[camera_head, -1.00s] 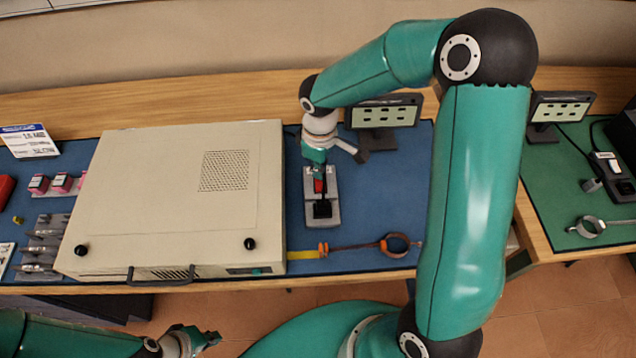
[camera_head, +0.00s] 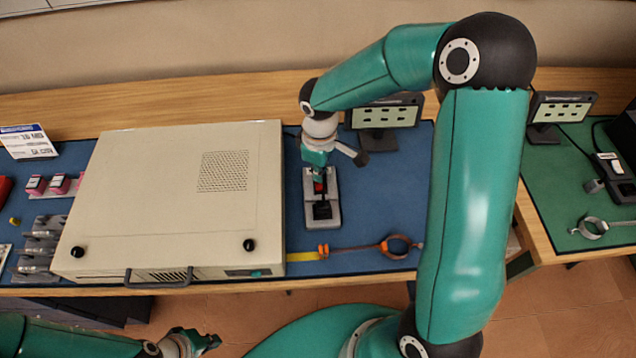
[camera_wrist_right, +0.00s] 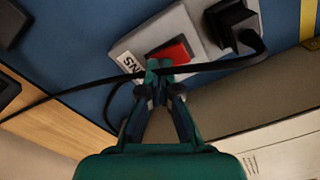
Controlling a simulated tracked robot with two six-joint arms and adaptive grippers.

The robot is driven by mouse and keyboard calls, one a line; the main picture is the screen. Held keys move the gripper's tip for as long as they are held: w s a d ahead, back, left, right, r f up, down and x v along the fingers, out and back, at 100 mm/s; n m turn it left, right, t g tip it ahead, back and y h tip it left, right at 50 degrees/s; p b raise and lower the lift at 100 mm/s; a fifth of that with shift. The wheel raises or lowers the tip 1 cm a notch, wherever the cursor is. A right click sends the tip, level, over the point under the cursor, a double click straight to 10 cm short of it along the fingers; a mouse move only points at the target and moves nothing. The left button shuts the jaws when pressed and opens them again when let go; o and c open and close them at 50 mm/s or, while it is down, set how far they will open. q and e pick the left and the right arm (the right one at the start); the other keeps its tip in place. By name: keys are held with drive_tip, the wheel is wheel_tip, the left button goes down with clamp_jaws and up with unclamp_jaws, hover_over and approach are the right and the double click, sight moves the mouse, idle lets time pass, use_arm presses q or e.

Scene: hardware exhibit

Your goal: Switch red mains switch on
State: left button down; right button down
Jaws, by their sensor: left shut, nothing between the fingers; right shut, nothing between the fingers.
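The red mains switch (camera_head: 320,187) sits on a grey switch box (camera_head: 335,213) on the blue mat, right of the beige case. It also shows in the right wrist view as a red rocker (camera_wrist_right: 172,53) beside a black plug (camera_wrist_right: 234,22). My right gripper (camera_head: 320,176) is shut and empty, pointing down over the far part of the box. In the right wrist view its fingertips (camera_wrist_right: 158,68) are at the edge of the rocker and partly hide it. I cannot tell whether they touch. My left gripper (camera_head: 208,340) is shut and empty, low in front of the bench.
The large beige case (camera_head: 150,190) stands close left of the box. A black cable (camera_wrist_right: 70,92) passes by the fingertips. A small display (camera_head: 385,112) stands behind. The mat to the right is clear.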

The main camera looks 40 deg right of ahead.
drive_tip(key=shift+r+p, duration=2.35)
drive_tip(key=shift+r, duration=1.1)
